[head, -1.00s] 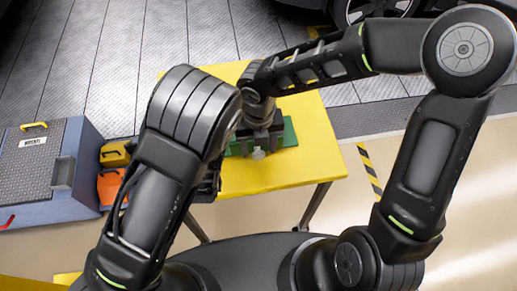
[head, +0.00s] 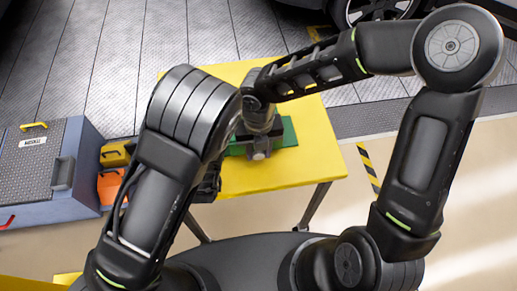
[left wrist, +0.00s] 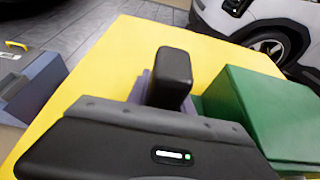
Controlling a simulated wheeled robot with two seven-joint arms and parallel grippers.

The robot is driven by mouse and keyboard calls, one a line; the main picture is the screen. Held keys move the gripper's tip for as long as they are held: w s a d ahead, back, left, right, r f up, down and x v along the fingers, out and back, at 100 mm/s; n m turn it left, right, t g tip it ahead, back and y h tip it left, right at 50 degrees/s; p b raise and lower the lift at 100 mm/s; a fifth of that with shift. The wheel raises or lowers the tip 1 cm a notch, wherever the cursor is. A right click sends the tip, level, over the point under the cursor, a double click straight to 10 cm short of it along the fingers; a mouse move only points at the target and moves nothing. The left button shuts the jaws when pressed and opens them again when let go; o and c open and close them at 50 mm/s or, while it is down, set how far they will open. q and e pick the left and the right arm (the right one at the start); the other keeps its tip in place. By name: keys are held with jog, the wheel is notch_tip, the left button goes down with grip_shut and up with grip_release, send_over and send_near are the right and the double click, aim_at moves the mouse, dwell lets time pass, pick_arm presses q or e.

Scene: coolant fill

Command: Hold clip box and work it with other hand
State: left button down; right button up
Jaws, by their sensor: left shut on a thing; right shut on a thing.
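A small grey part (head: 261,154), perhaps part of the clip box, shows over the front edge of a green block (head: 289,133) on the yellow table. My right gripper (head: 259,143) is lowered over the block from above and is shut on this part. My own arm hides most of my left gripper in the head view. In the left wrist view, my left gripper (left wrist: 172,78) has a black finger standing against a purple-grey block (left wrist: 140,88) and is shut on it. The green block (left wrist: 255,110) stands just right of it. The grip contact is hidden.
The yellow table (head: 275,177) has clear room at its front and right. Left of it are a yellow bin (head: 114,154), an orange bin (head: 109,187) and a blue-grey cabinet (head: 35,165). A car wheel (head: 375,10) is beyond the table.

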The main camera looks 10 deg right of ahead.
pick_arm(q)
jog(key=shift+f, duration=0.15)
pick_arm(e)
grip_shut()
pick_arm(q)
jog(key=shift+s, duration=0.1)
dwell(0.4)
pick_arm(e)
jog(key=s, duration=0.8)
jog(key=o, duration=0.9)
grip_release()
jog(key=shift+o, duration=0.2)
jog(key=shift+w, duration=0.1)
